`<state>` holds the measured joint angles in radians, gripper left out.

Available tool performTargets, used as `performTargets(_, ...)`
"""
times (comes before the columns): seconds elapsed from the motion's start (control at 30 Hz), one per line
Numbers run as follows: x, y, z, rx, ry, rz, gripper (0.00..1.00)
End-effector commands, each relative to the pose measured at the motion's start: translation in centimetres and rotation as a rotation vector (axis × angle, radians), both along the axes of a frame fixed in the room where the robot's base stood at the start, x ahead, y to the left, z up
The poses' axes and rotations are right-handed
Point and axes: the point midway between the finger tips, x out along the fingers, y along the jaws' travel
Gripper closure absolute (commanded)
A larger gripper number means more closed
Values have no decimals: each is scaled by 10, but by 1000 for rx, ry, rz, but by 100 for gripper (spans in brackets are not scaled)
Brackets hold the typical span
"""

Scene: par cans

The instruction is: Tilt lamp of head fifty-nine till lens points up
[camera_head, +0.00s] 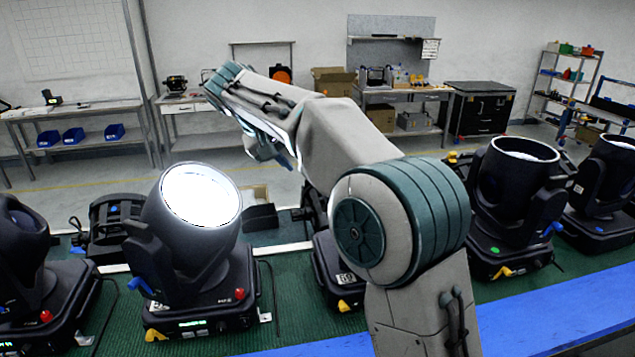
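Several black moving-head lamps stand in a row on a green mat. The near lamp head (192,215) left of my arm has a bright white lens that faces up and toward me, tilted. Its base (205,305) has a small lit display, a red knob and a yellow latch. The numbers are too small to read, so I cannot tell which head is fifty-nine. My arm reaches from the lower right to the upper left, above and behind this lamp. My gripper (262,148) seems to hang below the wrist, apart from the lamp; its fingers cannot be made out.
Another lamp (515,190) right of my arm has its lens facing mostly up. One more lamp (605,190) stands at the right edge and one (25,265) at the left edge. My arm hides part of a lamp base (335,270) in the middle. A blue strip (560,320) runs along the front.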

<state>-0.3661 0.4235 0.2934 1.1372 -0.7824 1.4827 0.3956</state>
Motion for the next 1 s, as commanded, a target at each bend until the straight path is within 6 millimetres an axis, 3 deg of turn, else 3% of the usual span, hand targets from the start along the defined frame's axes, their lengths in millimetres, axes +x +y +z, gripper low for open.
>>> performTargets(0.5,45,-44,-78,1,4,0,70)
performTargets(0.7,52,-51,-92,2,2,0,70)
performTargets(1.0,53,-51,-94,2,1,1,70)
